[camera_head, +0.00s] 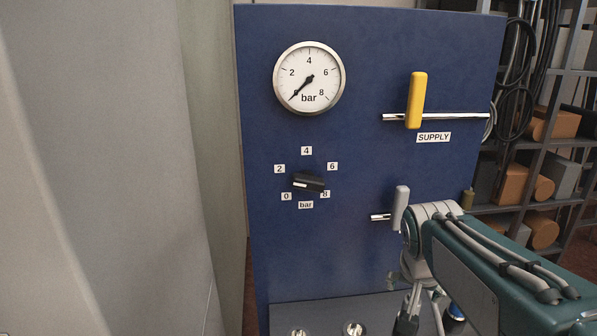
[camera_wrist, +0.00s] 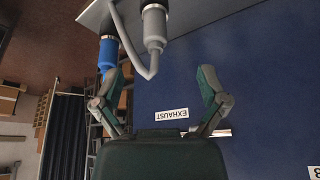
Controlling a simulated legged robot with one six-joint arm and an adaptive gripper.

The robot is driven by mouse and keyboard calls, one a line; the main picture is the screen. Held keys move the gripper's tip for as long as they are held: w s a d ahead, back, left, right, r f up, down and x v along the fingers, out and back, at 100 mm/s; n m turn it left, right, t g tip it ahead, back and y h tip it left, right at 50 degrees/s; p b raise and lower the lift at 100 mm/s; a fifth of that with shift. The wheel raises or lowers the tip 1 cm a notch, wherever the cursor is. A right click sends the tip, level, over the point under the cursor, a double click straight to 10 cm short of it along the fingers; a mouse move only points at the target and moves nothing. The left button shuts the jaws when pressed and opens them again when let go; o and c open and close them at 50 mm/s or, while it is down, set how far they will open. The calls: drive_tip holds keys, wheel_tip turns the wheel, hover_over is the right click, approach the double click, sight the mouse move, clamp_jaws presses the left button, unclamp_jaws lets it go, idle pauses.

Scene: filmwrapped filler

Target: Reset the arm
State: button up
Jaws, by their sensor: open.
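My arm reaches in from the lower right of the head view, and my gripper (camera_head: 428,318) hangs low in front of the blue panel (camera_head: 350,245). In the wrist view my gripper (camera_wrist: 158,78) is open, its two fingers wide apart with nothing held between them. The upside-down EXHAUST label (camera_wrist: 171,114) shows between the fingers on the panel. A grey upright handle (camera_head: 401,206) on a short metal pipe stands just left of my wrist in the head view. My arm hides the lower right of the panel.
A yellow upright SUPPLY handle (camera_head: 415,100) crosses a pipe. The gauge (camera_head: 309,78) needle points near 0. A black knob (camera_head: 310,182) sits among number labels. A grey fitting with a bent tube (camera_wrist: 153,27) and a blue fitting (camera_wrist: 107,54) are close to my fingers. Shelves (camera_head: 540,145) stand right.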

drive_tip(key=s+a+f+n+t+y, duration=0.1)
drive_tip(key=s+a+n, duration=0.5)
drive_tip(key=s, duration=0.7)
drive_tip(key=shift+s+a+f+t+y, duration=0.3)
drive_tip(key=shift+a+f+y, duration=0.35)
drive_tip(key=shift+a, duration=0.6)
